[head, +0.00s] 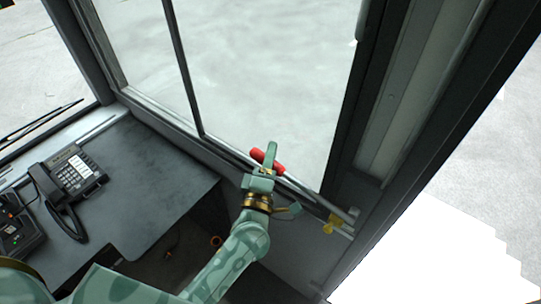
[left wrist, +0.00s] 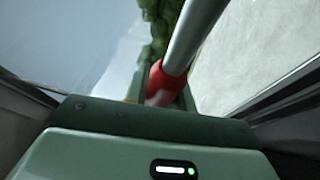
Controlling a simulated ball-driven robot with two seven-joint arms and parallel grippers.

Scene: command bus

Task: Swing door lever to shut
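The door lever is a grey metal rod (head: 312,193) with a red handle (head: 273,164). It runs from its mount (head: 348,217) at the lower right up and left along the window sill. My left gripper (head: 270,154) is at the red handle, with red showing on both sides of the finger. In the left wrist view, the red handle (left wrist: 165,87) lies between the fingers and fills the gap, so the gripper looks shut on it. The rod (left wrist: 192,35) leads away up and right. The handle's lower end is partly hidden. My right gripper is not in view.
A desk (head: 150,165) with a black telephone (head: 75,178) is at the left. A window frame (head: 185,75) stands behind the lever. A yellow piece (head: 331,223) sits by the lever mount.

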